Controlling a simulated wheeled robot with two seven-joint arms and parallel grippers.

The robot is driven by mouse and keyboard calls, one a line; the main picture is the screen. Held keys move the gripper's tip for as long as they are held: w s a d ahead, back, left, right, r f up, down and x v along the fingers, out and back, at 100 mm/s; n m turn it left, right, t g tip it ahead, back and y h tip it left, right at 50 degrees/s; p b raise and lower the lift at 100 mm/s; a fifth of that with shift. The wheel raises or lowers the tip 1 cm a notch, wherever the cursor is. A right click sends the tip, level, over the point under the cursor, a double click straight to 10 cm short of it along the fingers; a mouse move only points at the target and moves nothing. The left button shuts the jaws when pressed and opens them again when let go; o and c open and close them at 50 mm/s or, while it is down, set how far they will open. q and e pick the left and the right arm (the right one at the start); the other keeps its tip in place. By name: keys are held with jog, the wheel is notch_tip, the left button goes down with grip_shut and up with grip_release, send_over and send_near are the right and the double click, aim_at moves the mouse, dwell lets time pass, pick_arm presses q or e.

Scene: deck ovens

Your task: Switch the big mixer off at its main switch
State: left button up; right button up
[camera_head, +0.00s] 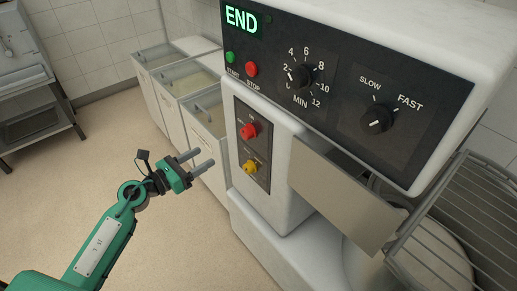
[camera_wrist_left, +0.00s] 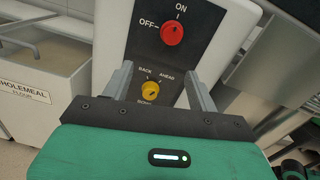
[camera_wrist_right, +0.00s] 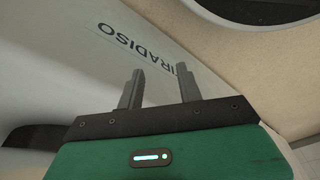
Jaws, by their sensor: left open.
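The big mixer (camera_head: 270,215) is a white machine with a black panel whose display reads END. Its main switch is a red rotary knob (camera_head: 249,131) on a side plate; it also shows in the left wrist view (camera_wrist_left: 172,33), with ON above and OFF to its left. I cannot tell which way it points. A yellow knob (camera_head: 249,166) sits below it, marked BACK and AHEAD. My left gripper (camera_head: 203,160) is open and empty, left of the plate and apart from both knobs. My right gripper (camera_wrist_right: 158,80) is open and empty, facing a pale lettered surface.
Flour bins (camera_head: 208,130) stand behind and left of the mixer; one label reads WHOLEMEAL. A metal guard (camera_head: 345,195) and wire grille (camera_head: 470,215) are at the right over the bowl. A metal table (camera_head: 35,85) is far left. The floor between is clear.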

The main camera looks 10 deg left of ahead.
aim_at(244, 135)
pick_arm(q)
jog(key=w+d, duration=0.3)
jog(key=w+d+r+m+p, duration=0.1)
jog(key=w+d, duration=0.2)
jog(key=w, duration=0.1)
jog(key=w+d+m+p, duration=0.1)
jog(key=w+d, duration=0.2)
jog(key=d, duration=0.1)
jog(key=shift+w+r, duration=0.25)
jog(key=shift+r, duration=0.05)
pick_arm(e)
notch_tip(244, 135, down, 6)
jog(key=s+d, duration=0.1)
jog(key=s, duration=0.1)
jog(key=shift+s+d, duration=0.3)
jog(key=shift+f, duration=0.1)
pick_arm(q)
jog(key=c, duration=1)
